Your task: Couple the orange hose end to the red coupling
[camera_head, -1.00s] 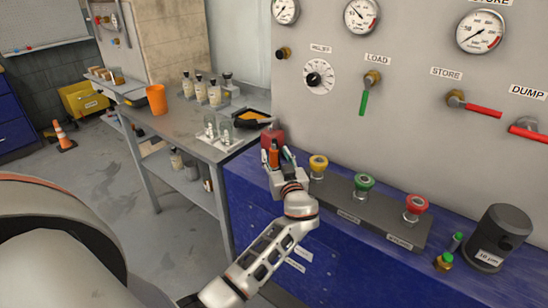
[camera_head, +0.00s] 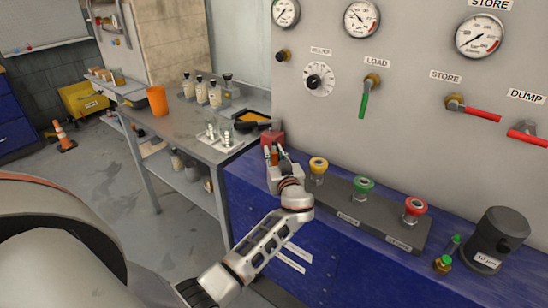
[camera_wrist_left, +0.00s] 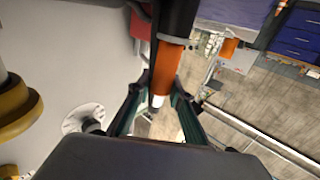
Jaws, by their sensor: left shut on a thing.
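The orange hose end (camera_wrist_left: 168,66) is between the fingers of my left gripper (camera_wrist_left: 158,104) in the left wrist view. It has a dark sleeve above and a pale tip below. In the head view my left gripper (camera_head: 275,154) is shut on it, at the left end of the blue bench. Only a little of the orange shows between the fingers there. The red coupling (camera_head: 414,207) stands upright at the right end of the dark coupling strip, well to the right of my gripper. My right gripper is not in view.
The yellow coupling (camera_head: 318,166) and green coupling (camera_head: 363,186) stand between my gripper and the red one. A dark canister (camera_head: 500,238) is at the right. A red block (camera_head: 272,134) is just behind my gripper. A side table (camera_head: 180,128) holds bottles and an orange cup (camera_head: 157,101).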

